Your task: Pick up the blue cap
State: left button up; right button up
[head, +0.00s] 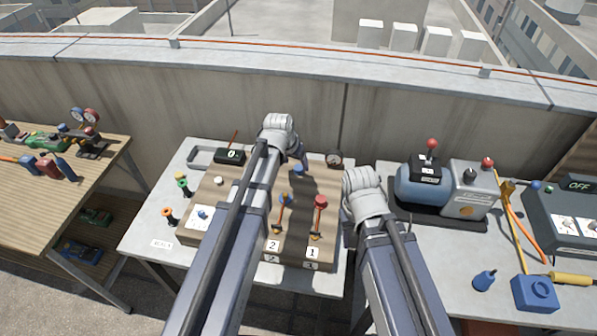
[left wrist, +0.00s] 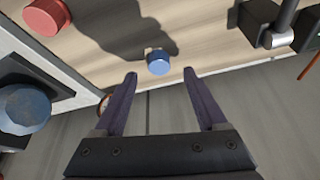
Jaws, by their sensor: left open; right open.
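The small blue cap (head: 298,169) sits near the far edge of the wooden board (head: 233,200) in the head view. In the left wrist view the blue cap (left wrist: 158,62) is upright on the board, just beyond the fingertips and roughly centred between them. My left gripper (left wrist: 160,75) is open and empty, with its two fingers apart and not touching the cap. In the head view my left gripper (head: 303,158) points down beside the cap and is partly hidden by its own arm. My right arm reaches in at the centre right; its gripper is hidden behind its wrist.
A red cap (head: 320,201) stands on the board, nearer me. A blue-grey compressor (head: 422,187) stands right.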

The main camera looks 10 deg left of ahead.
aim_at(299, 167)
pick_arm(q)
jog(key=b+x, duration=0.3)
jog(key=x, duration=0.1)
jog(key=shift+w+d, duration=0.1)
jog(key=shift+w, duration=0.1)
grip_shut()
dwell(0.4)
